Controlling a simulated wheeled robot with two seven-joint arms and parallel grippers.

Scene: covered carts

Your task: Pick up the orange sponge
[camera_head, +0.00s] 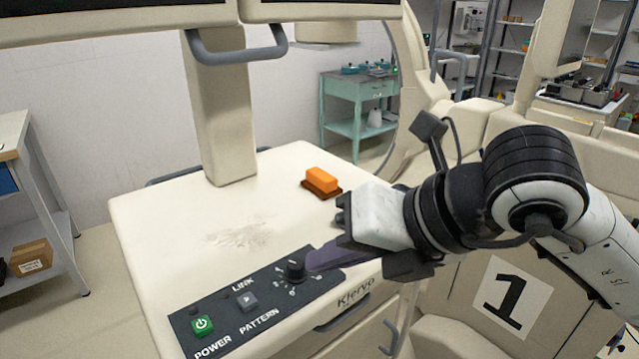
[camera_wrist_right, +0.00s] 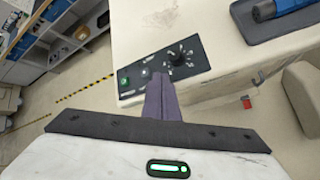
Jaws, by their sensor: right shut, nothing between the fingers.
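The orange sponge (camera_head: 321,180) lies on a small dark brown dish (camera_head: 331,193) on the cream cart top (camera_head: 170,210), toward its back right. My right gripper (camera_head: 318,259) is over the front control panel, nearer the camera than the sponge and apart from it. Its purple fingers are shut with nothing between them; they also show in the right wrist view (camera_wrist_right: 160,98). The orange sponge cannot be made out in the wrist view. My left gripper is not in view.
The dark control panel (camera_head: 220,318) has a knob (camera_head: 295,271) close to my fingers. A cream post (camera_head: 222,115) rises at the back of the cart. In the wrist view, a blue object (camera_wrist_right: 280,8) sits on a dark pad. The cart top around the smudge (camera_head: 240,235) is clear.

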